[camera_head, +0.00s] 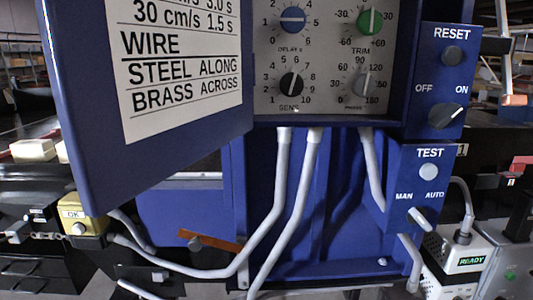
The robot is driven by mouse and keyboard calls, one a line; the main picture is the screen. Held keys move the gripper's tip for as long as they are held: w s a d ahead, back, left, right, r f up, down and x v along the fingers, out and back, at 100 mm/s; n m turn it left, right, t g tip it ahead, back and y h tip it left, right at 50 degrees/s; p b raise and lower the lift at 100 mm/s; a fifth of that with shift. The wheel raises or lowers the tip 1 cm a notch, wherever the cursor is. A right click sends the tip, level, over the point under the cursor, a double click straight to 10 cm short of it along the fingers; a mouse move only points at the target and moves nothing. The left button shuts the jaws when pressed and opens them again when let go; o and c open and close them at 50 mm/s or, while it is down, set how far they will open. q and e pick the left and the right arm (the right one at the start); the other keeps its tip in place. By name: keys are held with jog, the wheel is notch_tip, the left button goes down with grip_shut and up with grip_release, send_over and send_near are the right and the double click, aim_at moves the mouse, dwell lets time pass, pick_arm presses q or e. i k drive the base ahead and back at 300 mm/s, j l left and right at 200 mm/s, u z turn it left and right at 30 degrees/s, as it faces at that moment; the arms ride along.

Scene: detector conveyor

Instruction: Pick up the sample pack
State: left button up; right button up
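I cannot pick out the sample pack with certainty. A cream-white block (33,150) lies on a dark surface at the far left, and part of a second pale block (62,152) shows beside it, cut off by the blue door. Neither block carries a mark I can read. Neither of my grippers is in view.
A blue control cabinet (398,70) with dials fills the middle. Its open door (180,165) blocks much of the left. Below are grey conduits (282,185), an orange bar (222,241) and a yellow OK box (82,214). A READY box (465,258) stands lower right.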

aim_at(32, 151)
jog(key=u, duration=1.4)
jog(key=z, duration=0.95)
jog(key=i+j, duration=0.1)
jog(key=j, duration=0.35)
jog(key=i+j, duration=0.1)
jog(key=j, duration=0.75)
jog(key=i+j, duration=0.15)
jog(key=j, duration=0.3)
jog(key=i+j, duration=0.1)
jog(key=j, duration=0.35)
